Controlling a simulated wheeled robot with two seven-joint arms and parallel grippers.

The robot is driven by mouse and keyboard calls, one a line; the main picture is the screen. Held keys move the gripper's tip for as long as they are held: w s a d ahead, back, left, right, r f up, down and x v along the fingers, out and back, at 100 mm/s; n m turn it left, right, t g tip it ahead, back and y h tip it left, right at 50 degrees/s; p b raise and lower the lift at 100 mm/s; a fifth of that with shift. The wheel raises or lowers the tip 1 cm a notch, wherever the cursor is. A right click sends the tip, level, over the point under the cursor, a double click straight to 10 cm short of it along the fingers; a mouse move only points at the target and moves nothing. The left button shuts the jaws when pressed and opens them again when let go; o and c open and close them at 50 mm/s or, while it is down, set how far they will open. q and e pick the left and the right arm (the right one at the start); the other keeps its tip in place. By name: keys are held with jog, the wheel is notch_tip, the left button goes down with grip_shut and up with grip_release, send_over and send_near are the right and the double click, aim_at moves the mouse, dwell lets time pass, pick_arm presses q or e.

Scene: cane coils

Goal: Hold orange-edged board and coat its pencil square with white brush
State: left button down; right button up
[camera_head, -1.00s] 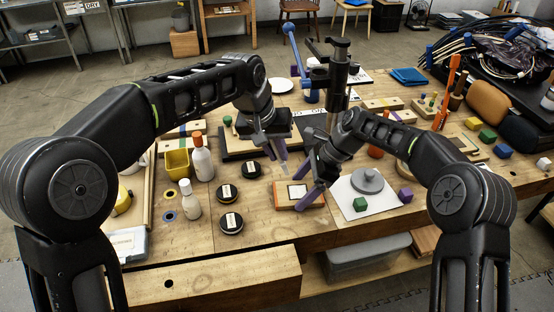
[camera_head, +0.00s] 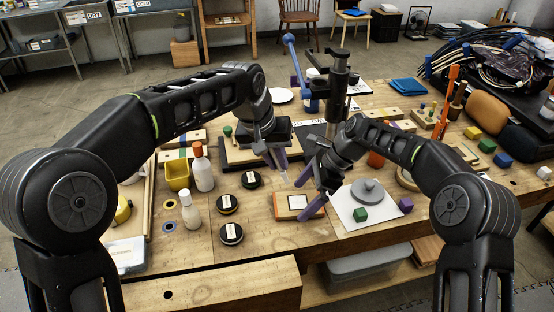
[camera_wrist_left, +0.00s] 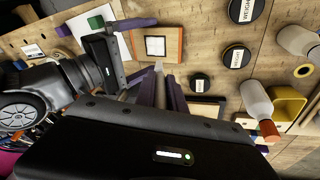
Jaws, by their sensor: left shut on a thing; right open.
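The orange-edged board (camera_head: 284,207) lies on the table at the front middle, with a pale square with a dark outline (camera_head: 298,202) on it. The board (camera_wrist_left: 172,32) and its square (camera_wrist_left: 155,46) also show in the left wrist view. My left gripper (camera_head: 281,166) is shut on the white brush (camera_head: 284,179), whose pale tip points at the board, just beside the square. The brush (camera_wrist_left: 159,70) shows between my left fingers; whether it touches the board I cannot tell. My right gripper (camera_head: 310,192) is open, with its purple fingers at the board's right side.
A white sheet (camera_head: 352,216) with a grey round weight (camera_head: 368,190) and a green cube (camera_head: 361,214) lies just right of the board. Dark round tins (camera_head: 231,233) and white bottles (camera_head: 191,213) stand to the left. The table's front edge is close below the board.

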jog(key=v, duration=1.1)
jog(key=shift+s+f, duration=0.1)
